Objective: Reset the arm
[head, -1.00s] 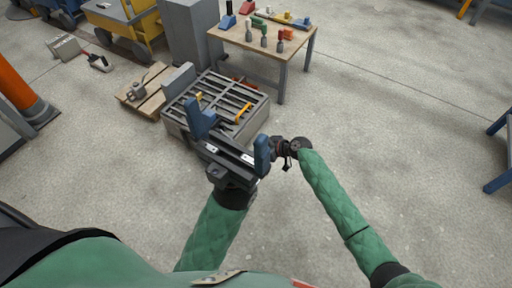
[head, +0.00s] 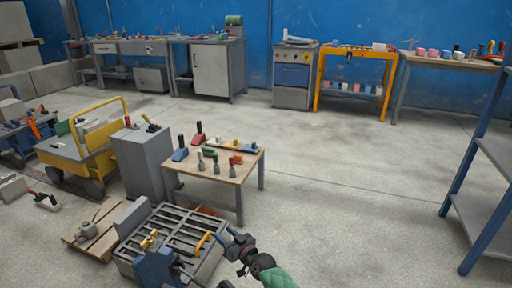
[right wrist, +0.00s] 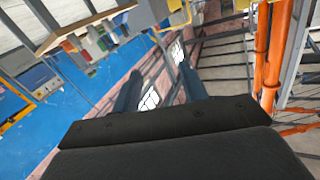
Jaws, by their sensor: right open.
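My right gripper (head: 236,241) is near the bottom centre of the head view, beside the right edge of a grey slatted mould (head: 185,225). Its green-sleeved arm comes up from below. In the right wrist view, its two blue fingers (right wrist: 160,88) stand apart with nothing seen between them, so it is open and empty.
A wooden-topped table (head: 250,160) with several coloured-handled tools stands behind the mould. A grey cabinet (head: 143,160) and a yellow cart (head: 75,150) stand to its left. A wooden pallet (head: 75,238) lies left of the mould. Blue shelving (head: 490,180) is at right; floor between is clear.

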